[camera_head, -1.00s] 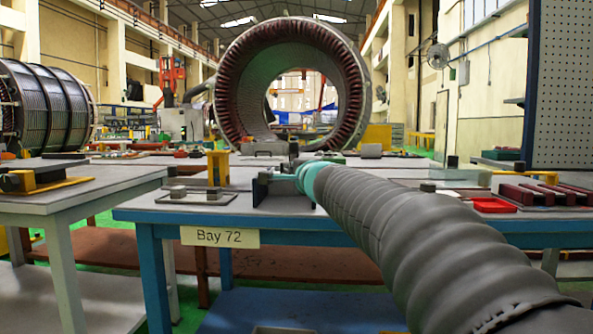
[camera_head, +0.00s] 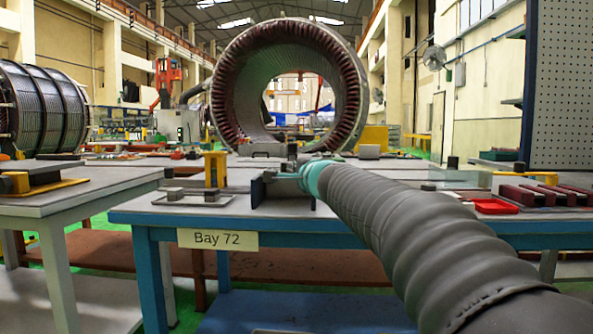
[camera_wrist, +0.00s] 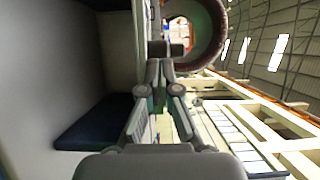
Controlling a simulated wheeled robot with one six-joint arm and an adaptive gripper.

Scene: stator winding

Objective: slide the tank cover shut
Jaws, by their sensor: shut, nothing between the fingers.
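My gripper (camera_head: 284,170) is at the end of my arm, low over the grey-topped table (camera_head: 140,211) labelled Bay 72. In the wrist view my gripper (camera_wrist: 160,68) has its two fingers together, with nothing between them. A dark upright plate (camera_head: 258,190) stands just below and left of the fingers in the head view. A small dark block (camera_wrist: 166,48) lies just beyond the fingertips in the wrist view; I cannot tell whether they touch it. I cannot clearly make out the tank or its cover; my arm hides part of the table.
A yellow post (camera_head: 215,169) and a flat tray with small blocks (camera_head: 186,198) stand left of my gripper. A red tray (camera_head: 496,206) and dark red bars (camera_head: 545,196) lie at the right. The large stator ring (camera_head: 355,95) stands behind.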

